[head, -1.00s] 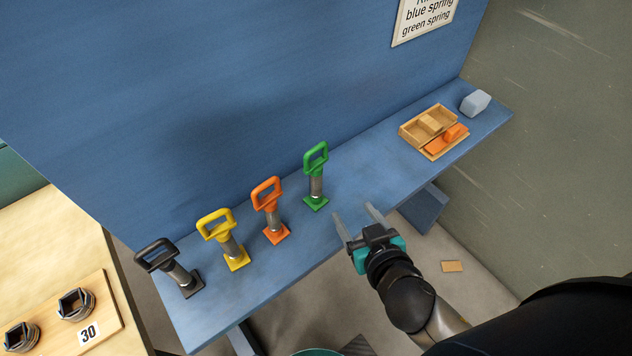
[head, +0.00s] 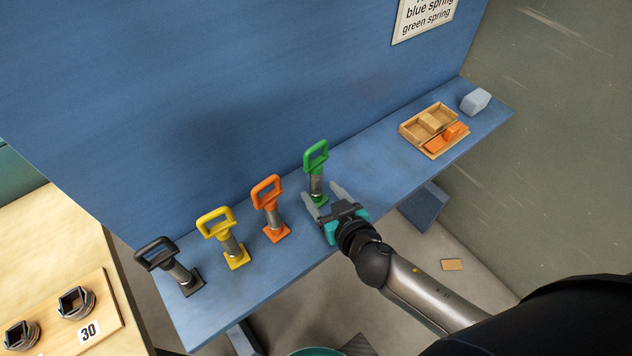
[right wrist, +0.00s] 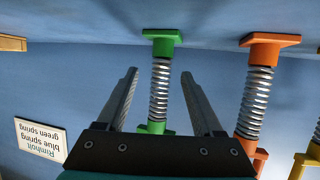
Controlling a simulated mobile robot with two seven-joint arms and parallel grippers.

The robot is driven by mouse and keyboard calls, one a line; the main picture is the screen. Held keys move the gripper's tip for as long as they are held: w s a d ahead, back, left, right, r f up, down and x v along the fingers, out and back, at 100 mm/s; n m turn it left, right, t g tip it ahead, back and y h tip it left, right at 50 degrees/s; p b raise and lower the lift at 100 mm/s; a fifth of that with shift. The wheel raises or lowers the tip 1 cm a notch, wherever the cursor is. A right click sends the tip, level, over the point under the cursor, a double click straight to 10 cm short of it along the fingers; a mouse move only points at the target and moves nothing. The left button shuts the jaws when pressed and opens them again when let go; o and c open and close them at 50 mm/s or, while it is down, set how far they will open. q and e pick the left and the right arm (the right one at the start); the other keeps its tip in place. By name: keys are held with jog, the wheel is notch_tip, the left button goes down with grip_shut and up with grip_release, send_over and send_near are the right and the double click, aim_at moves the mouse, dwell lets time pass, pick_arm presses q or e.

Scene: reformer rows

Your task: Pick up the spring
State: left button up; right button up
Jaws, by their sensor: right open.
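The green spring (head: 316,183) stands upright on the blue shelf, with a green loop handle on top and a green square foot; its metal coil also shows in the right wrist view (right wrist: 160,88). The sign names a blue spring and a green spring. My right gripper (head: 322,194) is open, with its fingers reaching to either side of the green spring's lower part. In the upside-down right wrist view the coil appears between the two fingers, with gaps on both sides. My left gripper is not in view.
Orange (head: 269,208), yellow (head: 230,238) and black (head: 171,266) springs stand in a row to the left. A wooden tray (head: 407,131) with an orange piece and a grey block (head: 475,102) are at the right. The blue back panel (head: 200,100) rises behind.

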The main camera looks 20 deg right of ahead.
aim_at(311, 179)
jog(key=shift+r+x, duration=0.15)
jog(key=shift+x, duration=1.4)
jog(key=shift+r+x, duration=0.1)
jog(key=shift+x, duration=1.4)
jog(key=shift+w+a, duration=0.1)
grip_shut()
